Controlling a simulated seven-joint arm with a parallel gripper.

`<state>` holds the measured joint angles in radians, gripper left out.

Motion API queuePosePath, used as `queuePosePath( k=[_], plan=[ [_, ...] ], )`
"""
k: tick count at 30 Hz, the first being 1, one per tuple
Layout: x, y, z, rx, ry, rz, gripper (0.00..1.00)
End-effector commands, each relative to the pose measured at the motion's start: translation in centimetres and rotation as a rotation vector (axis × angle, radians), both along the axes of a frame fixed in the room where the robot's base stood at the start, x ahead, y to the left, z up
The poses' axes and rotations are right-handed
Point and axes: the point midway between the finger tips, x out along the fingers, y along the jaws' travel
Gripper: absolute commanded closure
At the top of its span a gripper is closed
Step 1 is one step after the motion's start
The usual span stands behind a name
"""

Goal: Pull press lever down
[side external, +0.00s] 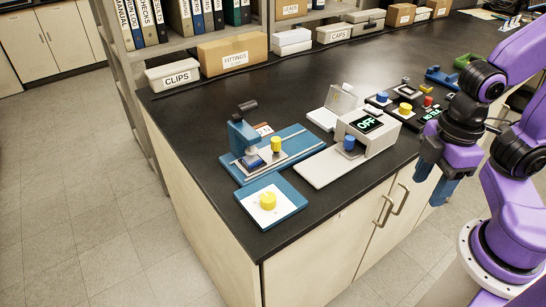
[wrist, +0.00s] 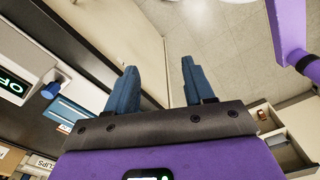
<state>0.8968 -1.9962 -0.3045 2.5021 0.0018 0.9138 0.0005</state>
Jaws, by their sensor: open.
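The blue press (side external: 241,136) stands on a blue base plate at the left part of the black counter. Its dark lever (side external: 246,106) sticks up at the top and tilts toward the right. A yellow knob (side external: 276,143) stands on the same base, right of the press. My gripper (side external: 434,182) hangs at the right, by the counter's front edge, well apart from the press. In the wrist view its two blue fingers (wrist: 159,68) are spread with nothing between them. The lever cannot be made out in the wrist view.
Bins and boxes (side external: 232,54) line the back.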

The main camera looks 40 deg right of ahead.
Motion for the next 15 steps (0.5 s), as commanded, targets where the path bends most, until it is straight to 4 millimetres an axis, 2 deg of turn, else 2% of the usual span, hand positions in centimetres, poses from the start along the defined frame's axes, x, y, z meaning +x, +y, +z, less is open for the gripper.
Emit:
queuePosePath(
  k=[4, 7, 15],
  plan=[
    [0.6, 0.6, 0.4, 0.001, 0.000, -0.016, 0.30],
    [2.3, 2.2, 1.5, 0.001, 0.000, -0.058, 0.30],
    [10.3, 8.7, 6.6, -0.004, 0.006, -0.268, 0.30]
  ],
)
